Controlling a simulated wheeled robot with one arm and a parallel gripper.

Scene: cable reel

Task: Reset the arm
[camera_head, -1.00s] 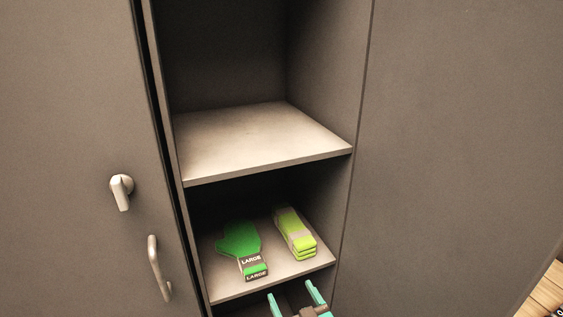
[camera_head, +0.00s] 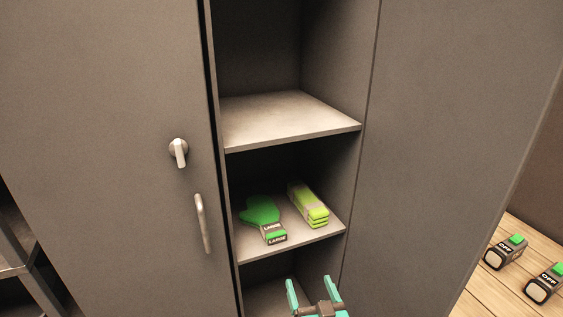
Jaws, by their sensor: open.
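My gripper (camera_head: 311,291) is at the bottom of the head view, its two teal fingers apart with nothing between them. It is in front of the cabinet's lower opening, below the middle shelf (camera_head: 300,242). The rest of my arm is out of view below. The green gloves (camera_head: 261,212) with a label reading "LARGE" lie on the middle shelf. A yellow-green folded bundle (camera_head: 308,204) lies to their right on the same shelf. My gripper is apart from both.
The upper shelf (camera_head: 285,116) is empty. A cabinet door with a lock (camera_head: 179,150) and a handle (camera_head: 202,223) is on the left. A dark panel (camera_head: 448,130) stands on the right. Black-and-green devices (camera_head: 507,252) sit on a wooden surface (camera_head: 485,290) at far right. A metal rack (camera_head: 22,262) is at far left.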

